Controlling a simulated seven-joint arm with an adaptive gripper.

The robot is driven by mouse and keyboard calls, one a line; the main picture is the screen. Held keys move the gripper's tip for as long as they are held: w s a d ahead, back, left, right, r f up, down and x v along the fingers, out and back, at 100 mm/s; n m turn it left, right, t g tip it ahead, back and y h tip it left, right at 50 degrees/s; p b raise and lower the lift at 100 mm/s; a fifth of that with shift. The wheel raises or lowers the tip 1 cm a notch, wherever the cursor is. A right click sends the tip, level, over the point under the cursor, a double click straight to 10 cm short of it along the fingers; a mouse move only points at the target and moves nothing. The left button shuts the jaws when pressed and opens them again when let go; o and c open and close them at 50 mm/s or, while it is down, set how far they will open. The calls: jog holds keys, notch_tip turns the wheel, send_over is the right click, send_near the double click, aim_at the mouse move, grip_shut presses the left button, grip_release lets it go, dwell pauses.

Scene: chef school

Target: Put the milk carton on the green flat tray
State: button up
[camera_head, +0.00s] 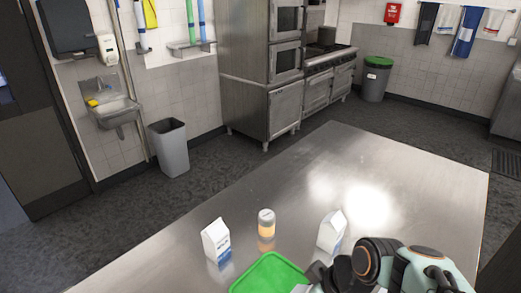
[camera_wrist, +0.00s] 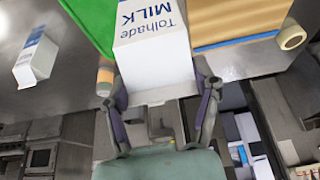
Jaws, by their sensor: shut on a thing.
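In the wrist view a white milk carton (camera_wrist: 155,55) with blue "Tolhade MILK" lettering is between the fingers of my gripper (camera_wrist: 160,100), which is shut on it. In the head view my gripper (camera_head: 317,274) is at the bottom, right of the green flat tray (camera_head: 268,275), and the held carton is not clearly visible. The tray also shows in the wrist view (camera_wrist: 92,18), where the held carton overlaps its right edge. I cannot tell the carton's height above the tray.
Two white cartons stand on the steel table (camera_head: 380,180), one left (camera_head: 215,240) and one right (camera_head: 331,231), with an orange-labelled bottle (camera_head: 266,223) between. The wrist view shows a wooden board (camera_wrist: 230,25) and a round item (camera_wrist: 291,38). The table's far part is clear.

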jog(key=w+f, duration=1.3)
jog(key=w, duration=0.1)
jog(key=o, duration=1.2)
jog(key=shift+f, duration=0.15)
